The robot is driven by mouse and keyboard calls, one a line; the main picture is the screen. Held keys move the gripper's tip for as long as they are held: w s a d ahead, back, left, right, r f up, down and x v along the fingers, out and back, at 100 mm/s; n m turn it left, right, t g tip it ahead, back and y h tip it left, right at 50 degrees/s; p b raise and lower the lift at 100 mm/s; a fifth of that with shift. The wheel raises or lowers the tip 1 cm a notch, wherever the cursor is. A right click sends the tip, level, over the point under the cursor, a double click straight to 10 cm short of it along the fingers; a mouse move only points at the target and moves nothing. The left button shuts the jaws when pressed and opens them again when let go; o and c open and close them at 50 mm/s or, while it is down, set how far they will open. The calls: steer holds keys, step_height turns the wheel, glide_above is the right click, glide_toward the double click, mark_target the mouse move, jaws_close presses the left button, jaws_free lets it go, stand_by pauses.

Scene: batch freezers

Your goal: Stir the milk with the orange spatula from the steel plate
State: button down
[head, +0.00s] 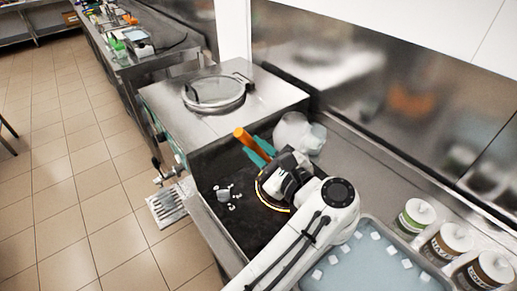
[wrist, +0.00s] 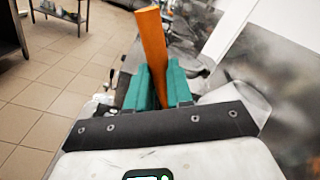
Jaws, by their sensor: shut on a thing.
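The orange spatula (head: 242,136) is held between the teal fingers of my gripper (head: 260,151), over the dark worktop in the head view. In the wrist view its orange length (wrist: 151,42) rises from between the fingers of my gripper (wrist: 158,86) and leans slightly left. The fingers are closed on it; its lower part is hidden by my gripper. A pale, translucent container (head: 297,133) stands just right of my gripper. I cannot tell whether it holds the milk. No milk surface and no steel plate can be made out for certain.
A steel machine with a round lid (head: 213,92) stands beyond my gripper. Small white pieces (head: 228,195) lie on the dark worktop (head: 222,222). A tray with white cubes (head: 365,265) and several labelled tubs (head: 453,241) are at the right. Tiled floor (head: 75,160) is open at left.

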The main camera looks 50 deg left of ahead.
steer(key=shift+r, duration=0.1)
steer(key=shift+r, duration=2.45)
steer(key=shift+a, duration=0.1)
